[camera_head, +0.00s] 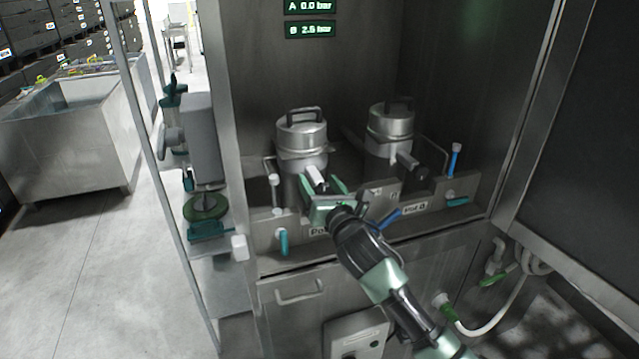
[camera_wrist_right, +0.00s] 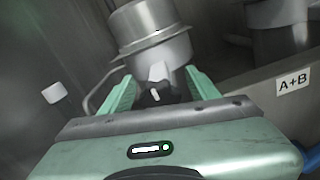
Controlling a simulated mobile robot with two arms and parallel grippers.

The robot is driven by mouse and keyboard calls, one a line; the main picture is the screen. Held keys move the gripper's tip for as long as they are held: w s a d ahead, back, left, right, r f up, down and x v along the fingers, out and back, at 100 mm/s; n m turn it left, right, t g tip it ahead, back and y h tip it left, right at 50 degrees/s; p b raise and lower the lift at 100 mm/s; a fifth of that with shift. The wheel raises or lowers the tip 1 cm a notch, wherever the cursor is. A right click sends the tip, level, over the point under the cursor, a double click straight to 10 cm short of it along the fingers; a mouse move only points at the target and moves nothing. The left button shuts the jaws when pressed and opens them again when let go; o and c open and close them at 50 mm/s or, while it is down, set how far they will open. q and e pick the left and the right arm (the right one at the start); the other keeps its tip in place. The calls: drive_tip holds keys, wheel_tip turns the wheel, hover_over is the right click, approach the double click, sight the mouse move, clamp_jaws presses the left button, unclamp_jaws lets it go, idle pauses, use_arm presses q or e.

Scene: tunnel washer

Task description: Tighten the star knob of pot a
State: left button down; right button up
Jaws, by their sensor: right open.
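Pot a (camera_head: 302,135) is the left metal pot, with a lidded top and a dark handle. It also shows in the right wrist view (camera_wrist_right: 150,28). My right gripper (camera_head: 323,183) is open at the front of pot a. In the right wrist view, its green fingers (camera_wrist_right: 157,88) stand on either side of a dark knob (camera_wrist_right: 154,97) with a pale mark, in front of a grey block on the pot. I cannot tell whether the fingers touch the knob. The knob's star shape is not clear. My left gripper is not in view.
Pot B (camera_head: 390,128) stands to the right with its own protruding dark knob. Displays above read A 0.0 bar and B 2.5 bar (camera_head: 310,29). Teal and blue valve levers (camera_head: 390,218) line the front panel. A cabinet wall bounds the right side.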

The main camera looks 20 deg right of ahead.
clamp_jaws()
